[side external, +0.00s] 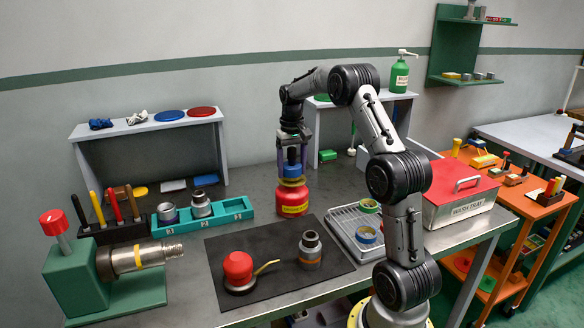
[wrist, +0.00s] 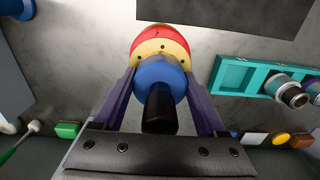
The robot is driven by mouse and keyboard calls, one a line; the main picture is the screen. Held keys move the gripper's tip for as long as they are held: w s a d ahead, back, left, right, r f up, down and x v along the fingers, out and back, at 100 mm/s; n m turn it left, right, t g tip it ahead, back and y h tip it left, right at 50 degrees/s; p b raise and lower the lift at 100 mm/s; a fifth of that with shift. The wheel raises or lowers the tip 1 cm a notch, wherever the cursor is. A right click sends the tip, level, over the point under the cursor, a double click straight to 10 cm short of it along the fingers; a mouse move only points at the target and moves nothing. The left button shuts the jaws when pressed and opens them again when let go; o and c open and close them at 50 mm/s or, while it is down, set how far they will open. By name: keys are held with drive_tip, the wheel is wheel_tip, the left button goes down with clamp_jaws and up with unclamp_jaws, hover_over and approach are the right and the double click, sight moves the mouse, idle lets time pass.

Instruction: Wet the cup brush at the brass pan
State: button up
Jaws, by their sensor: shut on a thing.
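My gripper (side external: 292,152) points down and is shut on the cup brush (side external: 292,169), a blue round body with a black handle. In the wrist view the brush (wrist: 160,76) sits between the two purple fingers of my gripper (wrist: 160,82). The brush is right over the brass pan (side external: 292,181) on top of a red can (side external: 293,197) with a yellow label. In the wrist view the yellow pan (wrist: 147,50) shows behind the brush. The bristles are hidden, and I cannot tell whether they touch or press the pan.
A teal tray (side external: 232,208) with metal fittings stands left of the can. A black mat (side external: 225,262) with a red-topped part and a fitting lies in front. A grey drip tray (side external: 345,222) with rings and a red-lidded wash tray (side external: 460,207) stand right.

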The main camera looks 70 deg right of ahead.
sight(292, 148)
drive_tip(key=shift+f, duration=0.9)
idle(1.1)
drive_tip(key=shift+r, duration=3.55)
drive_tip(key=w+a+f+n, duration=0.2)
drive_tip(key=w+a+f, duration=0.1)
drive_tip(key=a, duration=0.5)
drive_tip(key=w+a+f+n, duration=0.2)
drive_tip(key=a+f, duration=0.2)
drive_tip(key=a, duration=0.5)
drive_tip(key=w+a+f+n, duration=0.2)
drive_tip(key=w+a+f, duration=0.1)
drive_tip(key=a, duration=0.5)
drive_tip(key=shift+w+a+f+n, duration=0.3)
drive_tip(key=shift+a+n, duration=0.1)
drive_tip(key=a+f, duration=0.1)
drive_tip(key=a, duration=0.1)
drive_tip(key=s+a+f+n, duration=0.1)
drive_tip(key=a, duration=0.2)
drive_tip(key=a+f+n, duration=0.1)
drive_tip(key=a, duration=0.2)
drive_tip(key=shift+s, duration=0.15)
drive_tip(key=shift+r, duration=0.1)
